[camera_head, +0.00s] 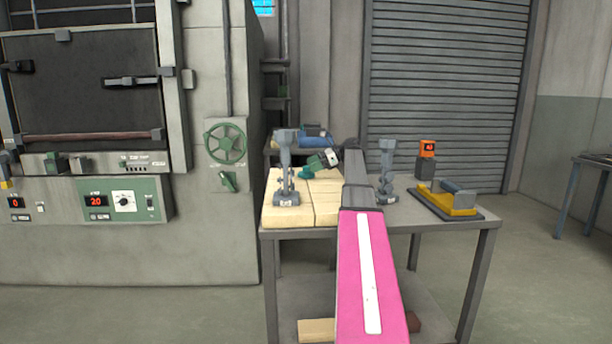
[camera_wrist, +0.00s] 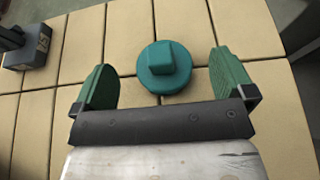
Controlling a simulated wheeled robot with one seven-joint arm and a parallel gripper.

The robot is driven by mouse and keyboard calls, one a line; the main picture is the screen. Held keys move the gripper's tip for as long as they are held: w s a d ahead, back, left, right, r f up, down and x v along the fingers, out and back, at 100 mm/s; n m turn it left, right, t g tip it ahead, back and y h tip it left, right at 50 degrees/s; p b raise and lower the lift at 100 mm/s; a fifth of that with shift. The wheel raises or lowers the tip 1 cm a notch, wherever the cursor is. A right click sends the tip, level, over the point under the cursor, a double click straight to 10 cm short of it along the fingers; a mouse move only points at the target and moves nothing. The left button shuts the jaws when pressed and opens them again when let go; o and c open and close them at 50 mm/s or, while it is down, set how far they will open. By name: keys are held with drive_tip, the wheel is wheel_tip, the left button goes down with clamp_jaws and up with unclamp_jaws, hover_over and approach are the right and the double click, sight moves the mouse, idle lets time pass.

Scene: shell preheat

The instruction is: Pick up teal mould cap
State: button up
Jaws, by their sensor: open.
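The teal mould cap (camera_wrist: 165,66) is a round disc with a square knob on top. It lies on pale tan blocks in the wrist view, between and a little beyond the fingers of my gripper (camera_wrist: 167,85). The two green fingers are open, one on each side of the cap, and neither visibly touches it. In the head view my gripper (camera_head: 322,160) is low over the tan blocks on the table, and the cap (camera_head: 306,174) shows there as a small teal patch beneath it, partly hidden.
The tan blocks (camera_head: 272,213) cover the table's left part. A grey post-like tool (camera_head: 285,165) stands left of my gripper; a similar one (camera_head: 387,170) stands right of my arm. An oven stands left.

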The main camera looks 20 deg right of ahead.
sight(302, 173)
drive_tip(key=shift+x, duration=2.75)
drive_tip(key=shift+d+f, duration=0.1)
drive_tip(key=shift+c, duration=0.3)
drive_tip(key=c, duration=0.9)
